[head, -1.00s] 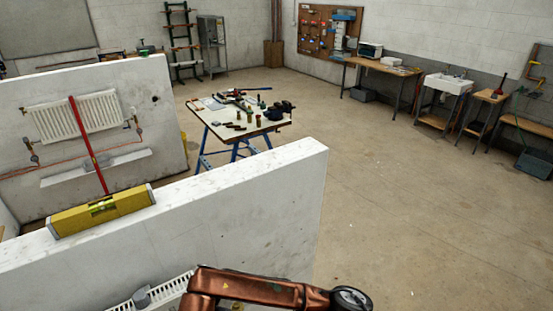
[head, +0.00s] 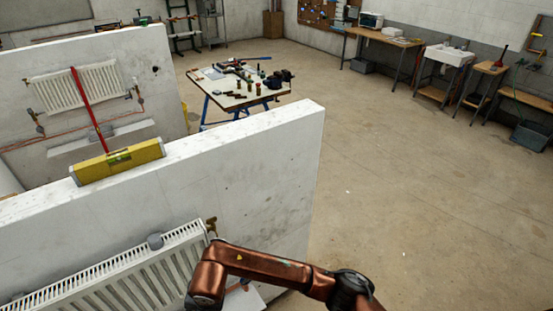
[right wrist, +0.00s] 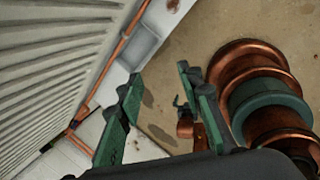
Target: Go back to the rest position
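My right arm, copper-coloured, reaches in from the bottom right of the head view, in front of the near white radiator (head: 125,280). Its gripper is out of the head view. In the right wrist view my right gripper (right wrist: 159,78) has its two green fingers apart, with nothing between them. White radiator fins (right wrist: 45,75) and a copper pipe (right wrist: 120,48) lie to the left of the fingers, apart from them. My left arm and gripper are in neither view.
The near partition wall (head: 265,165) carries a yellow spirit level (head: 118,160) on top. Behind it stand another wall with a radiator (head: 55,95) and a worktable (head: 222,102) with tools. Benches (head: 385,38) line the back right. The concrete floor (head: 420,200) is clear at right.

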